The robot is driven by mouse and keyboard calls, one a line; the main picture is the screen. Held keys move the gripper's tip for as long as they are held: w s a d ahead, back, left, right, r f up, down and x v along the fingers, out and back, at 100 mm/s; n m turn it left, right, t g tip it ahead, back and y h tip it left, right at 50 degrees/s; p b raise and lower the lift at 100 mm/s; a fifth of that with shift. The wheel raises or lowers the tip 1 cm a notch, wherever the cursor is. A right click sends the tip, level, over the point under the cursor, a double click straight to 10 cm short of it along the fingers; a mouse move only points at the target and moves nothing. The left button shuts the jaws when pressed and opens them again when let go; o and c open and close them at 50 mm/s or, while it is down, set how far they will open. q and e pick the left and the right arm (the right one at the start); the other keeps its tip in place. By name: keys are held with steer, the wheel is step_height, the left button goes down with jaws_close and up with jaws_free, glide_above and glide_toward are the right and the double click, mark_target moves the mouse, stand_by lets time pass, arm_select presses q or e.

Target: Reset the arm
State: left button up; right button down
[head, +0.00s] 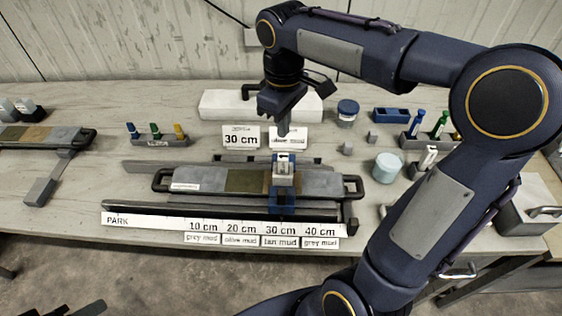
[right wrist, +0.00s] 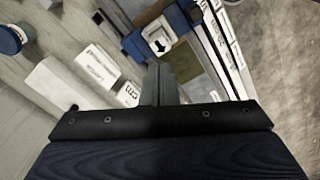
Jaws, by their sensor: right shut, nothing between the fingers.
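My right arm arches in from the right in the head view. Its gripper (head: 284,128) points down above the bench, behind the core tray. The fingers are shut with nothing between them, and they also show shut in the right wrist view (right wrist: 160,72). A blue slider with a white block (head: 283,172) straddles the core tray near the 30 cm mark. The slider's white block with a dark arrow shows in the right wrist view (right wrist: 157,40). The long core tray (head: 210,180) holds grey, olive and tan sections. My left gripper is not clearly in view.
A ruler strip (head: 150,220) marked PARK and 10 to 40 cm runs along the front. Cards reading 30 cm (head: 241,137) stand behind the tray. A white box (head: 225,105), a blue-lidded jar (head: 347,113), a pale cylinder (head: 387,168) and marker racks (head: 158,139) stand around.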

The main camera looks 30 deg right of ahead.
steer(key=shift+s, duration=0.1)
steer(key=s+a+f+m+t+y, duration=0.2)
steer(key=s+m, duration=0.1)
steer(key=s, duration=0.5)
steer(key=s+a+f+m+t+y, duration=0.1)
steer(key=s+a+f+m+t, duration=0.1)
steer(key=s, duration=0.6)
steer(key=f+m+t, duration=0.1)
steer(key=m, duration=0.1)
steer(key=shift+s+f+m+t+y, duration=0.3)
steer(key=shift+s+f+y, duration=0.05)
steer(key=shift+s+y, duration=0.05)
